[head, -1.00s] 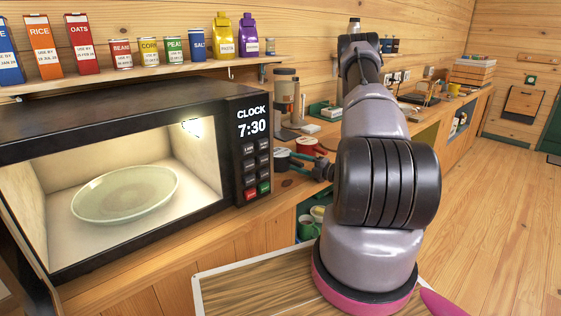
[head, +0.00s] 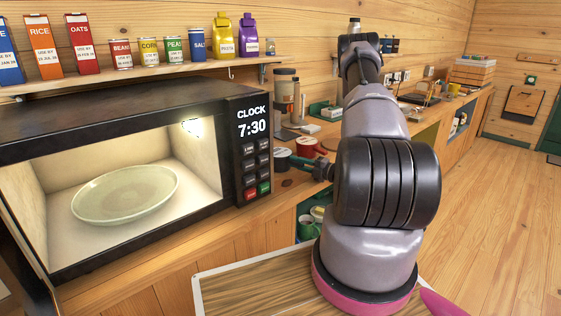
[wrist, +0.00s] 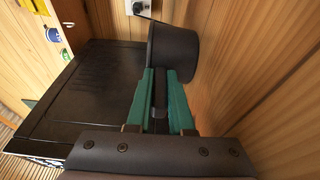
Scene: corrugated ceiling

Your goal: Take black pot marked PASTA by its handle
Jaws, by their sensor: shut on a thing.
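The black pot (head: 282,158) stands on the wooden counter just right of the microwave. Its top shows a pale label too small to read. In the wrist view the dark pot (wrist: 188,45) is seen close up beyond my fingers. Its black handle (wrist: 160,105) runs between the two green fingers. My gripper (wrist: 161,92) is shut on this handle. In the head view my gripper (head: 308,163) reaches the pot from the right, and my arm hides part of the counter behind it.
The microwave (head: 240,100) stands close on the left, with a plate (head: 125,195) inside. A red pot (head: 310,147) sits right beside the black one. A shelf (head: 140,78) with food packages hangs above. Mugs (head: 308,227) stand in an opening below the counter.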

